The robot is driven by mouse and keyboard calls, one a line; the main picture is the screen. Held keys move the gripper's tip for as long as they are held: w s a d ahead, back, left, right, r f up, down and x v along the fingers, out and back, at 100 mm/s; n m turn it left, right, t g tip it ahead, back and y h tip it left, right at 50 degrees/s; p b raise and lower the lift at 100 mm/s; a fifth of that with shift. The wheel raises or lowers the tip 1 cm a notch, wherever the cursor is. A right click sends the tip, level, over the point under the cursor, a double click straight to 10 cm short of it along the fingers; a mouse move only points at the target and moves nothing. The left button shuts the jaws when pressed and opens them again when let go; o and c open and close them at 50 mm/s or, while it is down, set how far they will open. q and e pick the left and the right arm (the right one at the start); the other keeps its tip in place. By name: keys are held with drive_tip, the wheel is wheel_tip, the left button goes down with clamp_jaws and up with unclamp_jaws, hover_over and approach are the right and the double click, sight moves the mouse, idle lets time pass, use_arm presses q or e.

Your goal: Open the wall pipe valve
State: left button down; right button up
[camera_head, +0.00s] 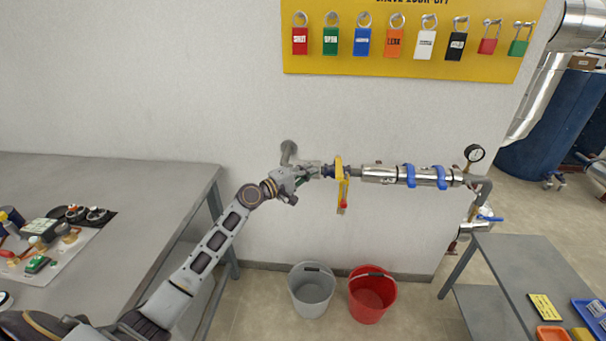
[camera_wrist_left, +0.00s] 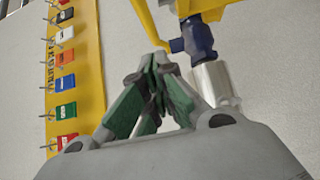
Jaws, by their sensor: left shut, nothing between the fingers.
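The wall pipe (camera_head: 378,174) runs across the wall, with a dark blue valve body (camera_head: 328,171) near its left end. A yellow valve handle (camera_head: 339,166) sits there, with a yellow and red part hanging below it. In the left wrist view the blue valve body (camera_wrist_left: 196,40) and the yellow handle (camera_wrist_left: 149,18) show just beyond the fingers. My left gripper (camera_head: 312,172) is at the left side of the valve, its green-padded fingers (camera_wrist_left: 158,68) closed together and empty. The fingertips look very close to the handle; I cannot tell whether they touch it.
A yellow padlock board (camera_head: 400,65) hangs above. A grey bucket (camera_head: 311,290) and a red bucket (camera_head: 372,294) stand on the floor below. Tables stand left (camera_head: 120,180) and right (camera_head: 520,262). A pressure gauge (camera_head: 474,153) sits at the pipe's right end.

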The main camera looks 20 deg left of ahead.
sight(339, 166)
use_arm(q)
drive_tip(key=shift+w+d+p, duration=0.3)
drive_tip(key=shift+d+p, duration=0.05)
drive_tip(key=shift+d, duration=0.4)
drive_tip(key=shift+w+d+p, duration=0.3)
drive_tip(key=shift+w+d, duration=0.05)
drive_tip(key=shift+d, duration=0.35)
drive_tip(key=shift+w+d+p, duration=0.3)
drive_tip(key=shift+d+p, duration=0.05)
drive_tip(key=shift+d, duration=0.4)
use_arm(e)
drive_tip(key=shift+s+a+r, duration=0.45)
drive_tip(key=shift+s+a, duration=0.05)
drive_tip(key=shift+a, duration=0.2)
drive_tip(key=shift+s+a+r, duration=0.4)
drive_tip(key=shift+s+a, duration=0.05)
drive_tip(key=shift+a, duration=0.2)
drive_tip(key=shift+w, duration=0.1)
